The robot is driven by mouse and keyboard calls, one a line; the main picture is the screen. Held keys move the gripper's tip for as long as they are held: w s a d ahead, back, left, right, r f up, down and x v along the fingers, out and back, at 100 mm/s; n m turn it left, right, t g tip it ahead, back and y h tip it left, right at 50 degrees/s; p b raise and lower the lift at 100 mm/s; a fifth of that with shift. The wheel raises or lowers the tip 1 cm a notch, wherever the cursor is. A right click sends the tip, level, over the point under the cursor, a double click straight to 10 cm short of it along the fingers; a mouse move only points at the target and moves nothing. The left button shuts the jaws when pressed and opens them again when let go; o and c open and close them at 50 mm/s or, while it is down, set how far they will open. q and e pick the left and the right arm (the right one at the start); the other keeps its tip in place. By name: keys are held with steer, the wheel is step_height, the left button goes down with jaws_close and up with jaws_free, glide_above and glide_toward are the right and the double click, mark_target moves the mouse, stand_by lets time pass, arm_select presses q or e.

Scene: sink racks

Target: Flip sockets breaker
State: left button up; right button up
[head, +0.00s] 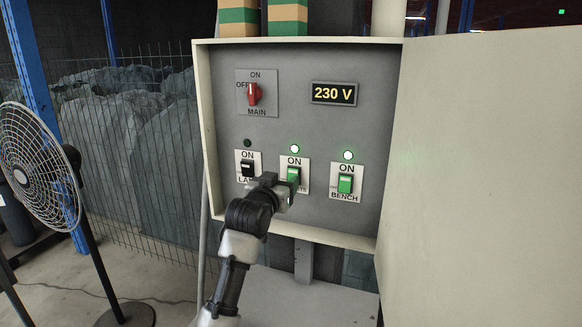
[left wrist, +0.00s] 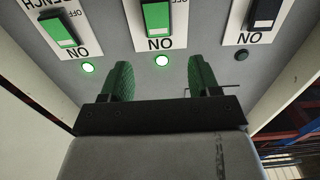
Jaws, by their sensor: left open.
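The middle breaker (head: 293,175) on the grey panel has a green rocker, an ON mark above it and a lit green lamp (head: 295,149). Its name label is mostly hidden behind my left gripper (head: 282,190). In the left wrist view, which shows the panel upside down, this breaker (left wrist: 157,18) and its lit lamp (left wrist: 162,60) appear between and beyond my fingers. My left gripper (left wrist: 162,82) is open and empty, just in front of the panel at this breaker. I cannot tell whether it touches the rocker. My right gripper is not in view.
Left of it is a black-rocker breaker (head: 247,168) with a dark lamp; right is the green BENCH breaker (head: 345,184) with a lit lamp. Above are the red MAIN switch (head: 254,94) and a 230 V display (head: 334,93). The open cabinet door (head: 480,170) fills the right. A fan (head: 40,165) stands left.

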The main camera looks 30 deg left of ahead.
mark_target(293, 169)
arm_select(q)
steer(key=p+x, duration=0.1)
steer(key=x, duration=0.1)
steer(key=p+x, duration=0.1)
steer(key=x, duration=0.2)
steer(key=shift+w+r, duration=0.2)
steer(key=shift+w, duration=0.15)
steer(key=shift+p+x, duration=0.3)
steer(key=shift+x, duration=0.6)
steer(key=shift+f, duration=0.2)
steer(key=shift+c, duration=0.4)
steer(key=c, duration=0.9)
steer(key=shift+o, duration=0.2)
steer(key=t+b, duration=0.1)
steer(key=b, duration=0.2)
steer(key=f+t+b, duration=0.1)
steer(key=b, duration=0.3)
steer(key=shift+s+d+f+t+y, duration=0.1)
steer(key=shift+s+f+t+y, duration=0.05)
steer(key=shift+s+t+y, duration=0.15)
steer(key=shift+r+t+b, duration=0.25)
steer(key=shift+t+b, duration=0.15)
steer(key=shift+b, duration=0.2)
